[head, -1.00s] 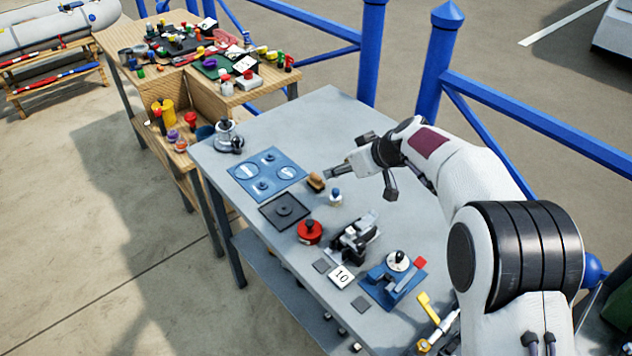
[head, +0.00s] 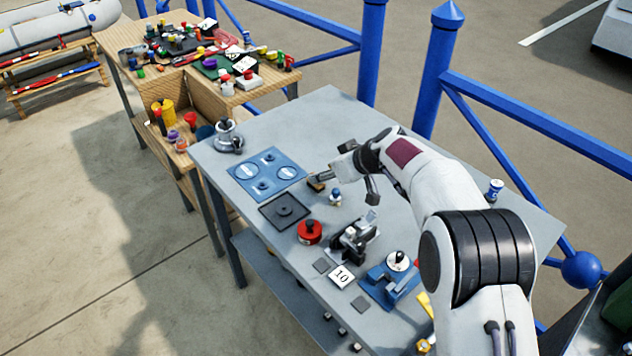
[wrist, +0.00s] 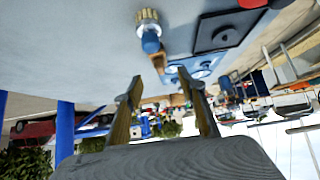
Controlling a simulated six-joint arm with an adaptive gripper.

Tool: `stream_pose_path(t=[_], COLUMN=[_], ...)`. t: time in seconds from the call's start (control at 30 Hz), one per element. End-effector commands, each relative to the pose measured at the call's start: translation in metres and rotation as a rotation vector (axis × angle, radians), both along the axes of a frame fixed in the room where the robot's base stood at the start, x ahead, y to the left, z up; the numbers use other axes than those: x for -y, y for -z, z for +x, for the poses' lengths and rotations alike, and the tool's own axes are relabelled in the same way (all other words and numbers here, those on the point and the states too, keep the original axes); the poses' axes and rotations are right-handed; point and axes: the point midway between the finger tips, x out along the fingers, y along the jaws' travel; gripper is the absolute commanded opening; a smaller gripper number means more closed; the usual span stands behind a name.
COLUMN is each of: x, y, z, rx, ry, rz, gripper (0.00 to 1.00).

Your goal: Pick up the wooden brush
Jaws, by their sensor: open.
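A black square plate (head: 270,221), red round can (head: 309,232) and black-and-silver device (head: 353,240) stand nearer. The far right of the table is mostly clear.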

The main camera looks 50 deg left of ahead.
Motion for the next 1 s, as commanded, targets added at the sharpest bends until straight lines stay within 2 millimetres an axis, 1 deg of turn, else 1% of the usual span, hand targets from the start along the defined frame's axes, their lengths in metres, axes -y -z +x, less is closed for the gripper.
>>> stream_pose_path(t=[0.13, 0.67, 1.0], x=[-0.005, -0.008, -0.025], y=[0.005, 0.009, 0.028], z=[0.000, 0.000, -0.001], rx=[0.001, 0.001, 0.000], ry=[-0.001, -0.001, -0.001], rz=[0.000, 0.000, 0.000], gripper=[0.40, 0.40, 0.40])
